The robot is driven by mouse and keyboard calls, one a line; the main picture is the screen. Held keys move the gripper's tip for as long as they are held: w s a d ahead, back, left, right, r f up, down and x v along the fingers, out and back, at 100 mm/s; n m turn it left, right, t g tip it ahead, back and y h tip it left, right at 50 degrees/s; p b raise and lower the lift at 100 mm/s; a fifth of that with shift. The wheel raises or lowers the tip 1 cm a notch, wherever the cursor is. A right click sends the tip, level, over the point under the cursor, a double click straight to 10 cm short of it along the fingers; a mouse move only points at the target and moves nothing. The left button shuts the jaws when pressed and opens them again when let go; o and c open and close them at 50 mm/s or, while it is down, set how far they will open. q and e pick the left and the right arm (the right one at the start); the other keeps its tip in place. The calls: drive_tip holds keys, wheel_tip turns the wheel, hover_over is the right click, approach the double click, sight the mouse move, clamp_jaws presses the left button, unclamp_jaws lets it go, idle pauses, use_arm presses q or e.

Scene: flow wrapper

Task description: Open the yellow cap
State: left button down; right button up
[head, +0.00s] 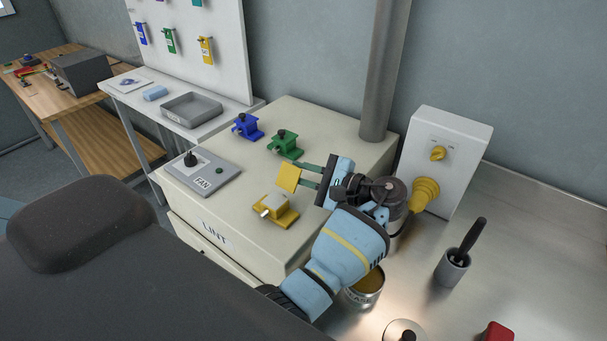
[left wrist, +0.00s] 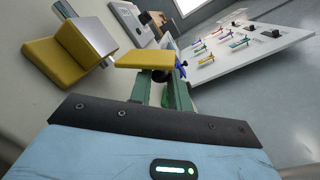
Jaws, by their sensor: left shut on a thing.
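The yellow cap (head: 288,177) is a flat yellow piece at the fingertips of my left gripper (head: 303,177), which is shut on it. The cap is apart from the yellow fixture (head: 287,217), held a little above and behind it on the cream cabinet. The fixture shows a pale, uncovered block on its yellow base. In the left wrist view, the cap (left wrist: 147,59) sits between the green fingers, and the fixture (left wrist: 52,62) with its metallic block lies to the left. My right gripper is not in view.
Blue (head: 247,126) and green (head: 285,145) fixtures stand on the cabinet (head: 235,230) behind. A grey FAN switch box (head: 203,180) is at left. A white box with yellow knob (head: 438,153) and yellow plug (head: 426,192), and a brush cup (head: 453,268), are at right.

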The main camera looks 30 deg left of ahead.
use_arm(q)
drive_tip(key=shift+r, duration=0.1)
idle(0.4)
drive_tip(key=c, duration=1.6)
unclamp_jaws()
drive_tip(key=shift+a, duration=0.1)
